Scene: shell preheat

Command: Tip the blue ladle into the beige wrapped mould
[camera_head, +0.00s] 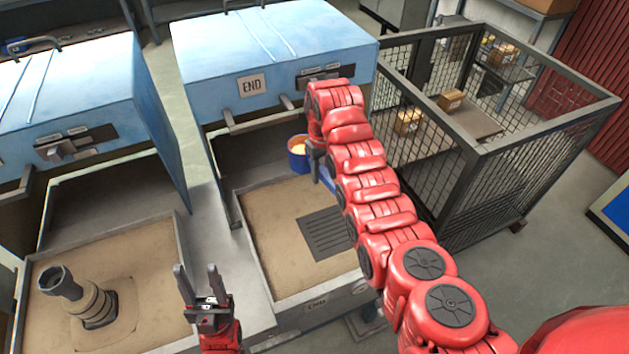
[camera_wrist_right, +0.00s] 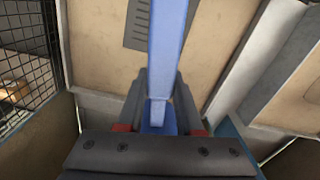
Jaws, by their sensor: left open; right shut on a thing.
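The blue ladle (camera_head: 298,154) is in the right-hand furnace bay, with something pale orange-yellow in its bowl. My right gripper (camera_wrist_right: 158,105) is shut on its blue handle (camera_wrist_right: 168,40). In the head view the red right arm largely hides that gripper and part of the handle. A grey-brown mould-like piece (camera_head: 88,302) with a round cup at its upper left stands in the left sand bed; I cannot tell whether it is the beige wrapped mould. My left gripper (camera_head: 199,284) is open and empty, between the two beds at the front.
The right sand bed (camera_head: 275,235) holds a dark slotted grate (camera_head: 328,232) and is otherwise mostly bare. Blue hoods (camera_head: 265,50) overhang both beds. A grey divider (camera_head: 215,225) runs between them. A mesh cage (camera_head: 500,130) with small boxes stands at the right.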

